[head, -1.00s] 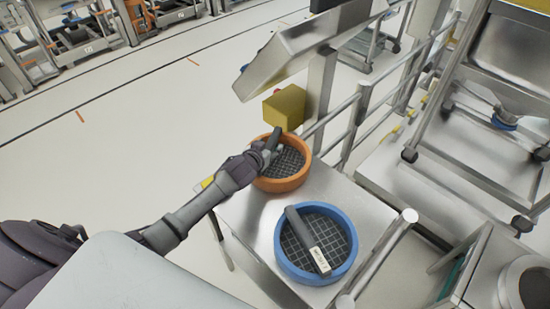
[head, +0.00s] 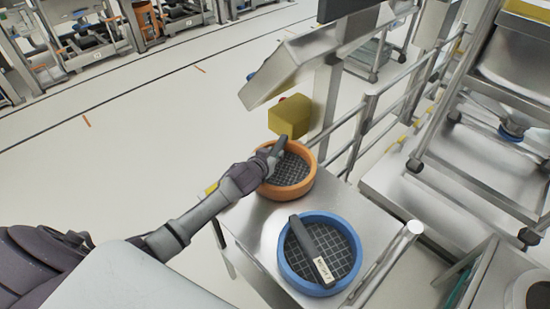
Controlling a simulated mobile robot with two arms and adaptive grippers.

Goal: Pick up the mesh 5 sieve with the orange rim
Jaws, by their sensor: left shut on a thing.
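The sieve with the orange rim (head: 296,190) sits at the far left corner of the metal table, its dark mesh facing up. My left gripper (head: 274,156) reaches in from the left and is shut on the sieve at its upper left side, where a dark bar shows. The gripper and wrist hide part of the rim and any label on this sieve. I cannot tell whether it is clear of the table. My right gripper is not in view.
A blue-rimmed sieve (head: 284,262) with a dark, labelled bar across it sits nearer on the metal table (head: 245,228). A yellow box (head: 289,117) stands just behind the orange sieve. Metal railings (head: 361,130) run along the right. Open floor lies left.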

